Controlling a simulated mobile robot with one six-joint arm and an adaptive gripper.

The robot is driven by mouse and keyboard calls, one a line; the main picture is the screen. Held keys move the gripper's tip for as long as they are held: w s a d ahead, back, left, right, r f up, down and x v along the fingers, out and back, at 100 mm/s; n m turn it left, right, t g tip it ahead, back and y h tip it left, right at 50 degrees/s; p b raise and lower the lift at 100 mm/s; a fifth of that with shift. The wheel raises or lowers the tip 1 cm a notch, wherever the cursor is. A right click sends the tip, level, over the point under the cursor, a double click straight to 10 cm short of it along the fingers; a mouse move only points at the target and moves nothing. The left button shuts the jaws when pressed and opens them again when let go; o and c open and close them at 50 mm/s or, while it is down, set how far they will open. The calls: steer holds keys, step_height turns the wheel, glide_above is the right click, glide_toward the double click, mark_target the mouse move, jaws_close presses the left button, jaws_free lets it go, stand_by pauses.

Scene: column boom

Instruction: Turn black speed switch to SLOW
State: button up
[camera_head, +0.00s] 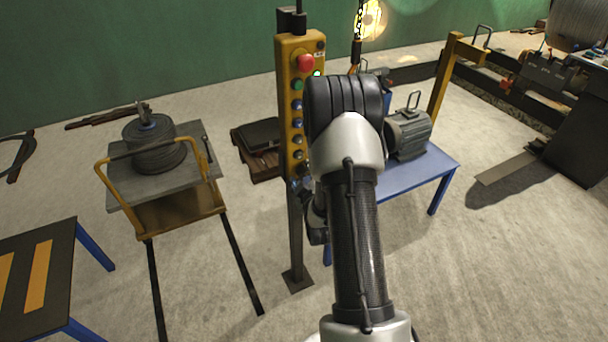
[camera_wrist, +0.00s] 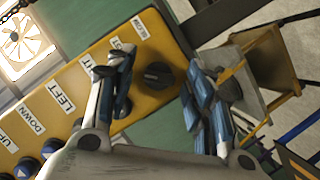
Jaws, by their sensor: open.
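The black speed switch (camera_wrist: 157,75) is a round knob on the yellow control box, seen in the wrist view. A white label (camera_wrist: 140,27) beside it appears to read SLOW; I cannot tell which setting the knob points to. My gripper (camera_wrist: 160,64) is open, with one finger on each side of the knob and a visible gap at both sides. In the head view the yellow control box (camera_head: 285,92) stands upright on a post. My arm hides part of its right side, and the speed switch cannot be made out there.
The box also carries a red button (camera_head: 306,63) and several blue buttons, including one by the DOWN label (camera_wrist: 53,146). A cart (camera_head: 118,192) with a cable drum stands left. A blue table (camera_head: 415,178) with a motor (camera_head: 408,135) stands right, behind my arm.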

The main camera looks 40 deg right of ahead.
steer(key=c, duration=1.1)
steer(key=shift+o, duration=0.2)
steer(key=m+y, duration=0.1)
steer(key=m, duration=0.1)
steer(key=m+y, duration=0.1)
steer(key=m, duration=0.1)
steer(key=shift+d+r+y, duration=0.15)
steer(key=shift+d+y, duration=0.05)
steer(key=shift+y, duration=0.2)
steer(key=m+y+p, duration=0.2)
steer(key=m, duration=0.2)
steer(key=shift+t+y, duration=0.3)
steer(key=shift+y, duration=0.1)
steer(key=o, duration=1.1)
steer(key=shift+c, duration=0.2)
